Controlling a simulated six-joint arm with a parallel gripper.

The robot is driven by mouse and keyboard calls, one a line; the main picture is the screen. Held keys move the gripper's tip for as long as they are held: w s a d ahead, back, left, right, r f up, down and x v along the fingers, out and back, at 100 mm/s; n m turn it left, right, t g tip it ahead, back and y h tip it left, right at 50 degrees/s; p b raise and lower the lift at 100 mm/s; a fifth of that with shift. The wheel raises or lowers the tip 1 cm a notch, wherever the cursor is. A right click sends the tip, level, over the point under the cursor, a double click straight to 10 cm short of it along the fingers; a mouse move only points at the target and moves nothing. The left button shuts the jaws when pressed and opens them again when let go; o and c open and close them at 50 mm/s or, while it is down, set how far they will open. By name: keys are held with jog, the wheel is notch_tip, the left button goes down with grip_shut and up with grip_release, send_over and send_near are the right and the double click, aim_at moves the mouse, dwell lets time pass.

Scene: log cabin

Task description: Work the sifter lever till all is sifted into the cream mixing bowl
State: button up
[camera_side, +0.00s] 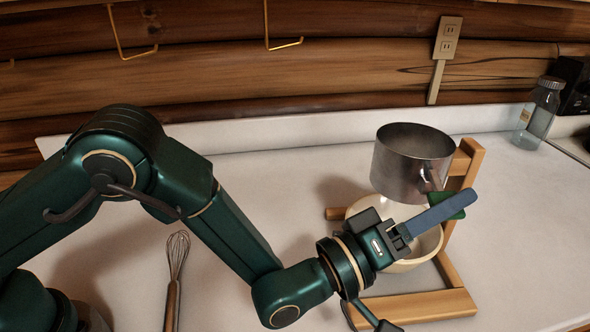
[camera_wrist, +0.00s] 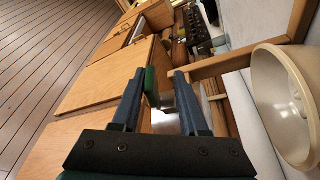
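The metal sifter (camera_side: 412,158) is held upright in a wooden stand, above the cream mixing bowl (camera_side: 400,266). The bowl also shows at the right edge of the wrist view (camera_wrist: 283,105). My gripper (camera_side: 447,208) has blue fingers and is in front of the sifter's lower side. A green lever grip (camera_side: 461,208) shows partly behind the fingers. In the wrist view the green grip (camera_wrist: 151,86) is between my open fingers (camera_wrist: 160,76), close to the left one, with a gap to the right one. The sifter's contents are hidden.
The wooden stand (camera_side: 460,303) has a post right of the sifter and a base around the bowl. A whisk (camera_side: 175,270) lies at the left front of the white counter. A glass jar (camera_side: 538,113) stands back right. The counter between whisk and stand is clear beneath my arm.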

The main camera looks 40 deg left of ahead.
jog(key=shift+v, duration=1.1)
jog(key=shift+v, duration=2.95)
jog(key=shift+d+r, duration=0.1)
jog(key=shift+r, duration=0.1)
jog(key=d+r+g+h, duration=0.2)
jog(key=d+g, duration=0.1)
jog(key=d, duration=0.3)
jog(key=w+a+n+y, duration=0.1)
jog(key=n, duration=0.1)
jog(key=w+r+n+t+y, duration=0.1)
jog(key=w+n, duration=0.1)
jog(key=w+a+r+n+y, duration=0.1)
jog(key=n+y, duration=0.1)
jog(key=shift+w+a+n, duration=0.2)
jog(key=shift+a+n, duration=0.1)
jog(key=shift+x, duration=2.5)
jog(key=shift+a, duration=0.1)
jog(key=shift+c, duration=0.3)
grip_shut()
